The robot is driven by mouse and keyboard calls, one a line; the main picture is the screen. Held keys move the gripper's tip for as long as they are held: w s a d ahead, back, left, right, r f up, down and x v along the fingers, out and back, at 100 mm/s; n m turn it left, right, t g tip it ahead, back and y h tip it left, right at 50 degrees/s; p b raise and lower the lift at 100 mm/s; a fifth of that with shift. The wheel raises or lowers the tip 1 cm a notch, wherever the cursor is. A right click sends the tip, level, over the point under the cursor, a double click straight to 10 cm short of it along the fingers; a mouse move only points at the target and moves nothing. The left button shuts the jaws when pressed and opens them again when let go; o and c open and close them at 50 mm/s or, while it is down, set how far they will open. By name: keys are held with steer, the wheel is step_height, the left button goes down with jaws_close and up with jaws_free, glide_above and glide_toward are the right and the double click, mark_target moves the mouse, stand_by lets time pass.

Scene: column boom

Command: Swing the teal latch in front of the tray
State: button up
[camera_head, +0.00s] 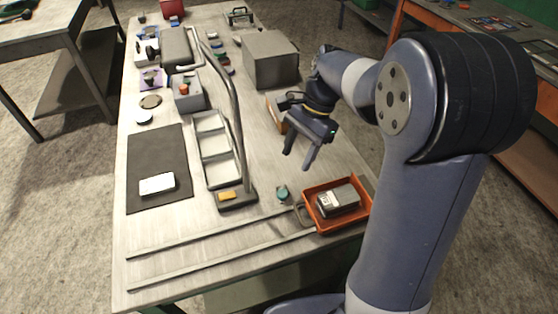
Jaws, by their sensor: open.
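The teal latch (283,193) is a small teal piece on the table, just left of the orange tray. The orange tray (310,220) sits at the near right of the table, at the right end of two long rails (215,248). A grey box-shaped device (338,201) lies inside the tray. A curved brownish handle (300,213) stands at the tray's left side. My gripper (297,160) is open and empty, pointing down above the table, behind the latch and tray in the picture. It touches neither of them.
A sectioned tray (214,147), a dark mat (156,190) with a white box (157,184) and a large grey box (270,59) stand around. The near-left table is mostly clear.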

mark_target(283, 192)
steer(key=x, duration=1)
steer(key=shift+s+a+f, duration=0.1)
steer(key=shift+f, duration=0.25)
